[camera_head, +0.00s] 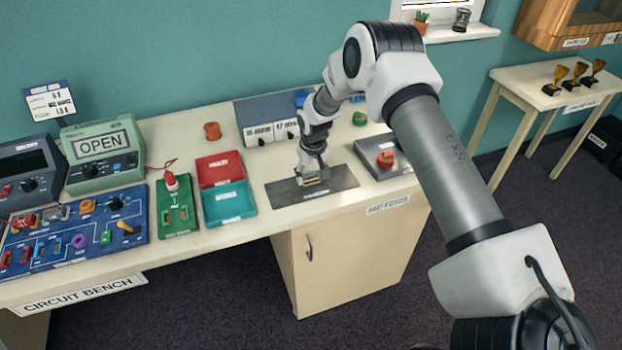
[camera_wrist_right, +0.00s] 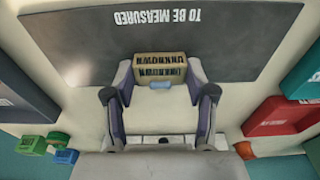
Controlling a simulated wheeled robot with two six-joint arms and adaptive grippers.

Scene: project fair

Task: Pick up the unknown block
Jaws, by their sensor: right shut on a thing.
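The unknown block (camera_wrist_right: 160,66) is tan with dark lettering reading UNKNOWN, and a small light-blue piece shows at its near side. My right gripper (camera_wrist_right: 160,90) is shut on it, with one finger on each side. In the head view my right gripper (camera_head: 312,176) points down over the dark grey mat (camera_head: 340,179), with a little of the block showing between the fingers. The mat reads TO BE MEASURED in the wrist view (camera_wrist_right: 235,35). I cannot tell whether the block touches the mat or is slightly above it. My left gripper is not in view.
Red (camera_head: 219,167) and teal (camera_head: 228,203) trays lie left of the mat. A grey-blue drawer unit (camera_head: 262,112) is behind.

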